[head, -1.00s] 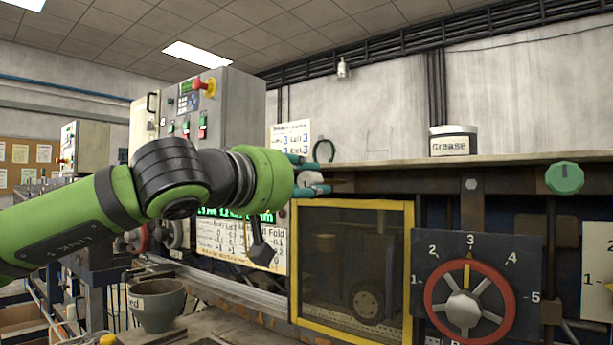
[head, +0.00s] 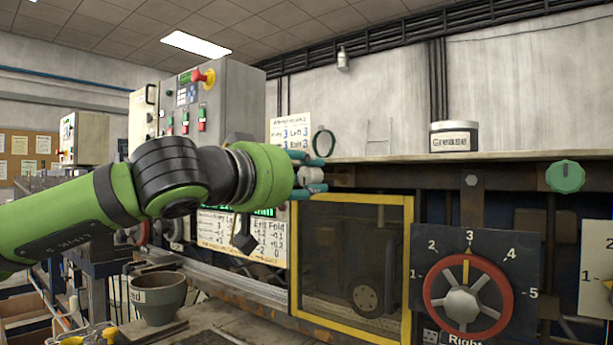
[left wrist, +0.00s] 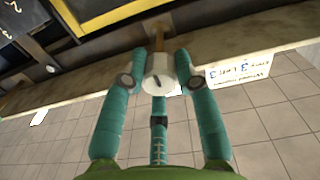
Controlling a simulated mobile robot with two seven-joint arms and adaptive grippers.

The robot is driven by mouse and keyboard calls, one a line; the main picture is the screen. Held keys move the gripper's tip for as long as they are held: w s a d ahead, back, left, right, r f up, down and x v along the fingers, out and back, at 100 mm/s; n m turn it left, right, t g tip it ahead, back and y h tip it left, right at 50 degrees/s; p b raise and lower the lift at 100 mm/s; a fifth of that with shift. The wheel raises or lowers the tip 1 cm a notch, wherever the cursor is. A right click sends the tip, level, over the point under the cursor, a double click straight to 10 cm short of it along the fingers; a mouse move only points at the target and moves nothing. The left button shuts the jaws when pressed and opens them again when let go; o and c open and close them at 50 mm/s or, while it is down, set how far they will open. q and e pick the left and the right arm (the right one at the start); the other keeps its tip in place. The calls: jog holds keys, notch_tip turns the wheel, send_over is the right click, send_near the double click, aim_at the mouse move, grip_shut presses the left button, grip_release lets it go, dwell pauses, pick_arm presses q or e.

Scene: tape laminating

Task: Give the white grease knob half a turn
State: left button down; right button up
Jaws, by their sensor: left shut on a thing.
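The white grease knob (head: 312,175) sits at the front of the shelf edge, left of the brown bracket. In the left wrist view the knob (left wrist: 161,77) shows a dark mark on its pale round face, and a brown stem runs behind it. My left gripper (head: 308,172) comes in from the left with its teal fingers around the knob. In the left wrist view the gripper's fingers (left wrist: 159,70) are shut on it from several sides. The fingers partly hide the knob in the head view. My right gripper is not in view.
A grease tub (head: 454,137) stands on the shelf (head: 400,159). A green knob (head: 565,177) is at the right. Below are a yellow-framed window (head: 350,260) and a red wheel (head: 468,298) pointing at 3. A control cabinet (head: 235,100) stands behind my arm.

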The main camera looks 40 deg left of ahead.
pick_arm(q)
jog(key=c, duration=0.9)
grip_release()
jog(key=s, duration=0.4)
jog(key=s+d, duration=0.1)
jog(key=s, duration=0.7)
jog(key=shift+d, duration=0.15)
